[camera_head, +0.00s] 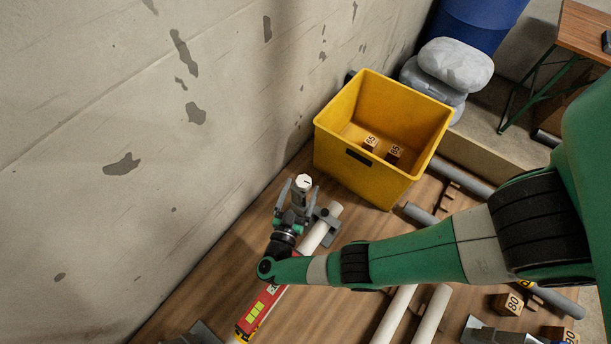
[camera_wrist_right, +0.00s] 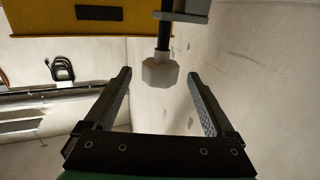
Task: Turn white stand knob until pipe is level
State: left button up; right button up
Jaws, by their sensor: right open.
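The white stand knob (camera_head: 303,182) shows at the top of my right gripper (camera_head: 298,196) in the head view. In the right wrist view the faceted knob (camera_wrist_right: 160,73) hangs on a dark rod, in line with the gap between the open fingers (camera_wrist_right: 160,76). Neither finger appears to touch it. A white pipe (camera_head: 319,228) runs diagonally past a grey stand (camera_head: 329,219), partly hidden by my right arm. A red level with yellow labels (camera_head: 256,310) lies along the pipe's lower-left part; its bubble cannot be read. My left gripper is out of view.
A yellow bin (camera_head: 375,177) holding two numbered blocks stands just behind the stand. The wall (camera_head: 130,160) rises close on the left. White pipes (camera_head: 431,315), grey pipes and numbered blocks (camera_head: 507,304) lie on the wooden surface at lower right.

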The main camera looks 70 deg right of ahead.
aim_at(301, 189)
jog(key=a, duration=0.5)
jog(key=shift+a+b, duration=0.1)
jog(key=shift+b, duration=0.25)
